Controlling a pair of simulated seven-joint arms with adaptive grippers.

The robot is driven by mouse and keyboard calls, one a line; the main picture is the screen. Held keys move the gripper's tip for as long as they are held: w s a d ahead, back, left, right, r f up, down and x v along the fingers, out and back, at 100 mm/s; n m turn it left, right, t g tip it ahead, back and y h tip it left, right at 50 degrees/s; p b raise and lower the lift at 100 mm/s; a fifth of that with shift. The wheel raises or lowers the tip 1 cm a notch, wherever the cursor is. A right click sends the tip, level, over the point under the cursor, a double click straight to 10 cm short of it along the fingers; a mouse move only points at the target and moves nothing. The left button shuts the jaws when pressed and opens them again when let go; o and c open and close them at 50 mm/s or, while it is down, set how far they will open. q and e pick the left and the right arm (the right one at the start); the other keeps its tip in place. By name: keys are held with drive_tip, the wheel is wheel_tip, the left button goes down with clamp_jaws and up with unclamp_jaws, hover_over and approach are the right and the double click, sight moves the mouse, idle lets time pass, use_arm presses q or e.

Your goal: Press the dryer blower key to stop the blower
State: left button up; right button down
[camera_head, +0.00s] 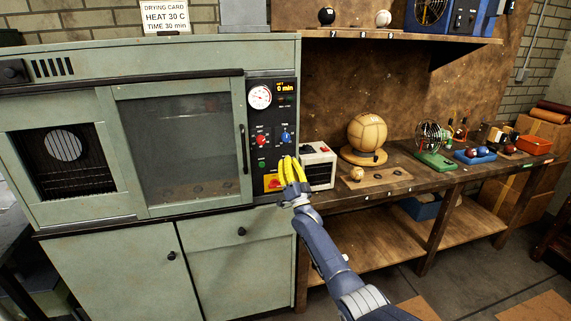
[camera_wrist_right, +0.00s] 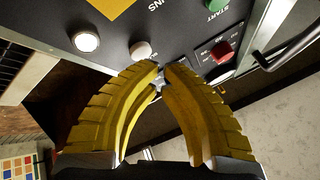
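The green dryer cabinet (camera_head: 180,148) fills the left of the head view. Its black control panel (camera_head: 272,108) has a gauge (camera_head: 260,97), a display reading 0 min (camera_head: 286,87), a red button (camera_head: 267,142), a blue knob (camera_head: 287,137), a green button (camera_head: 262,164) and a red switch on yellow (camera_head: 274,183). My right gripper (camera_head: 287,162) is in front of the panel's lower right. In the wrist view its yellow fingers (camera_wrist_right: 160,68) meet at the tips, empty, close to a white button (camera_wrist_right: 141,50). The blower key's label is not readable. My left gripper is out of view.
A small white box (camera_head: 319,165) stands just right of the panel. The wooden bench (camera_head: 400,188) holds a large leather ball (camera_head: 367,131) and a green-based wire device (camera_head: 433,145). A drying card (camera_head: 164,16) stands on the cabinet. A dark handle (camera_head: 244,149) runs along the dryer door.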

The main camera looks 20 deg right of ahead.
drive_tip(key=shift+w, duration=0.4)
idle(0.4)
drive_tip(key=shift+s, duration=0.9)
drive_tip(key=s, duration=0.6)
idle(0.4)
idle(0.4)
